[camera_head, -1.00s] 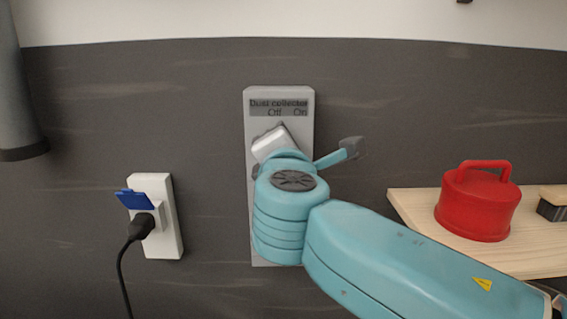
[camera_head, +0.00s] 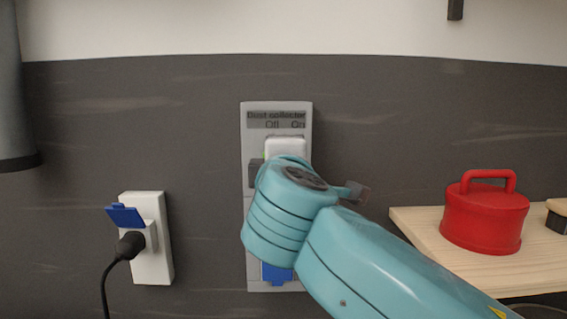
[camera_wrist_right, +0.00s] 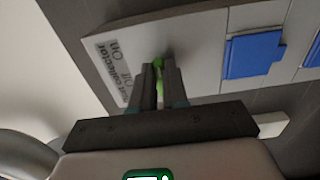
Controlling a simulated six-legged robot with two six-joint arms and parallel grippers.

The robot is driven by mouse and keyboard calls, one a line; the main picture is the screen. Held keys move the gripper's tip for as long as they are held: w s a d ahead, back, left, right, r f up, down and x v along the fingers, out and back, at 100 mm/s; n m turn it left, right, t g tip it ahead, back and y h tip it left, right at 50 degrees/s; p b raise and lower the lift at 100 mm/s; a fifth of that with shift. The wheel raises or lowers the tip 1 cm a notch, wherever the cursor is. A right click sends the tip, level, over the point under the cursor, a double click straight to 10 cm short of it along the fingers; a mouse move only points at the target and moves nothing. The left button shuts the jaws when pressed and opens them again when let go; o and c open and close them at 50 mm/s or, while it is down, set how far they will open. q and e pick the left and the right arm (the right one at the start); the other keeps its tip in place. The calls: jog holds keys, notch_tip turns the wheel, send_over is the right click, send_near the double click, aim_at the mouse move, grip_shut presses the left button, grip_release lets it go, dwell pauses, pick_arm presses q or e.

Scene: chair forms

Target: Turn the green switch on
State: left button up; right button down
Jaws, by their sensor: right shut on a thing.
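The grey wall panel (camera_head: 251,143) is in the middle of the head view, labelled "Dust collector" with "Off" on the left and "On" on the right. My right arm covers most of its front. In the right wrist view, the green switch (camera_wrist_right: 158,62) shows between the fingertips of my right gripper (camera_wrist_right: 160,80), which is shut on it. Most of the switch is hidden by the fingers, so its position is hard to tell. In the head view only a thin green sliver shows beside the white gripper part. My left gripper is in neither view.
A blue flap (camera_head: 277,272) shows low on the panel; it also shows in the wrist view (camera_wrist_right: 252,55). A white outlet (camera_head: 153,265) with a black plug (camera_head: 130,245) is at left. A red lidded container (camera_head: 484,217) stands on a wooden shelf (camera_head: 425,232) at right.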

dwell(0.4)
jog(key=c, duration=1.1)
grip_release()
jog(key=shift+c, duration=0.2)
jog(key=s+b, duration=0.2)
jog(key=s, duration=1.4)
jog(key=shift+s+b, duration=0.2)
jog(key=shift+b, duration=0.2)
